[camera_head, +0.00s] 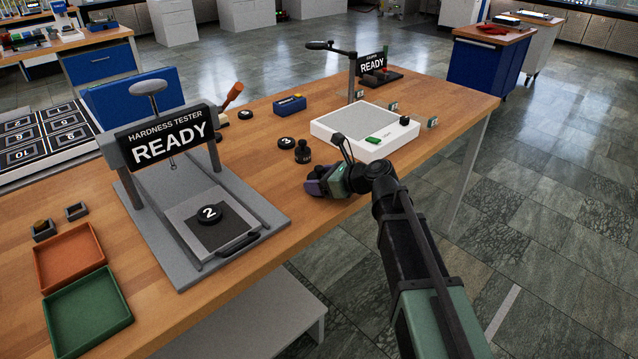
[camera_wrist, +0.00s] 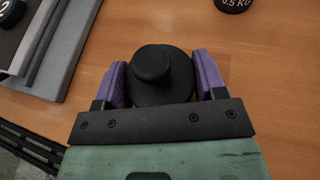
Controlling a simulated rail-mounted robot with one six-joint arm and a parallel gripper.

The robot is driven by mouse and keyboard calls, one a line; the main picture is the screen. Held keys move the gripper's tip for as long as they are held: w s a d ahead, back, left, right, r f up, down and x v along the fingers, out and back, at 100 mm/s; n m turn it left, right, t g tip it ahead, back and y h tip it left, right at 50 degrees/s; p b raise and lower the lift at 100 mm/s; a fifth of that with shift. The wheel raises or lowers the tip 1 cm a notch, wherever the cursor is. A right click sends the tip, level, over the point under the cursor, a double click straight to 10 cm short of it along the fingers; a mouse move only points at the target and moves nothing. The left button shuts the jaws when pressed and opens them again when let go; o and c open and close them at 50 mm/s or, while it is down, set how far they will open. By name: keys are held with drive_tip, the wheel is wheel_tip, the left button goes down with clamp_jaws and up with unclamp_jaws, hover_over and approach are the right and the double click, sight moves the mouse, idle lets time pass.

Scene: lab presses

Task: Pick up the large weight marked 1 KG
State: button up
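A black weight with a round knob (camera_wrist: 152,66) stands between the two purple fingers of my gripper (camera_wrist: 160,80) in the wrist view. No marking on it shows from above. The fingers lie on both sides of it, very close; I cannot tell whether they press on it. In the head view my gripper (camera_head: 318,186) is low at the front edge of the table and largely hides this weight. A smaller black weight (camera_head: 303,153) stands just behind the gripper; in the wrist view a weight marked 0.5 KG (camera_wrist: 234,4) is at the top right.
The hardness tester (camera_head: 165,140), with a disc marked 2 (camera_head: 209,214) on its plate, stands to the left. A white scale (camera_head: 340,138) is close behind and right. Small discs (camera_head: 286,140) and a blue box (camera_head: 290,105) lie farther back.

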sight(320, 167)
drive_tip(key=c, duration=1)
drive_tip(key=shift+o, duration=0.2)
drive_tip(key=shift+r, duration=0.15)
wheel_tip(320, 167, up, 20)
drive_tip(key=p, duration=2)
